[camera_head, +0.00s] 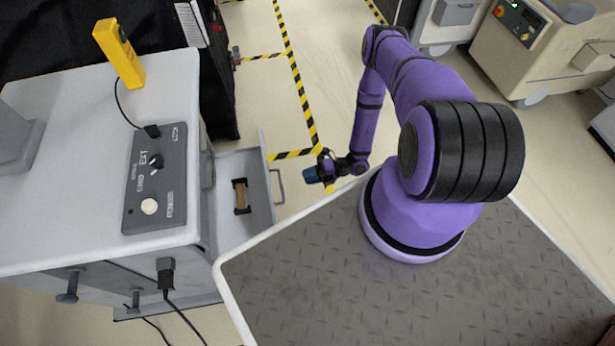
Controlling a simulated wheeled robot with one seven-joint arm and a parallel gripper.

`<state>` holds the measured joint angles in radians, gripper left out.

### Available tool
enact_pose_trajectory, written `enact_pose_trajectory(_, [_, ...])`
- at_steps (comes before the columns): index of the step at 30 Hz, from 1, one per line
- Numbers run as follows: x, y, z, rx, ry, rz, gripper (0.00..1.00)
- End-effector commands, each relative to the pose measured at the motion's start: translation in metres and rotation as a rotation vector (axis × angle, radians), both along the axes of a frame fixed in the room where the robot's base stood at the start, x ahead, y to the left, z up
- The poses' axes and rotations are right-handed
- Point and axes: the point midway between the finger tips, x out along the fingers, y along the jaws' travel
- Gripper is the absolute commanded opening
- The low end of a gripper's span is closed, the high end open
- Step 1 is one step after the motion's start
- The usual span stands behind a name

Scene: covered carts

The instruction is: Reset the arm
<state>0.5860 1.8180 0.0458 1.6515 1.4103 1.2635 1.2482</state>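My purple arm (430,90) rises from its base on my dark deck, with its forearm bent down on the far side. My gripper (312,175) is at the end of the arm, in the middle of the view, and points left. It hangs to the right of an open drawer, apart from it. Its fingers are too small and dark to tell whether they are open or shut. I see nothing clearly held in it.
A white cart (75,110) at left carries a grey control box (155,185) and a yellow handheld device (119,54). Its drawer (262,215) stands open with a brown and black object (241,196) inside. Beige machines (535,50) stand at upper right. Striped floor tape (293,75) crosses open floor.

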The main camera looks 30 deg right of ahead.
Motion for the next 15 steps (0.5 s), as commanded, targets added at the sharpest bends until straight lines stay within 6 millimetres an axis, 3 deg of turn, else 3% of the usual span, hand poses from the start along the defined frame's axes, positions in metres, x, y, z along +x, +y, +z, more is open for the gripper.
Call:
enact_pose_trajectory(10, [0.001,0.0,0.001,-0.002,-0.003,0.002,0.36])
enact_pose_trajectory(15, [0.019,-0.009,0.023,-0.034,-0.065,0.053,0.36])
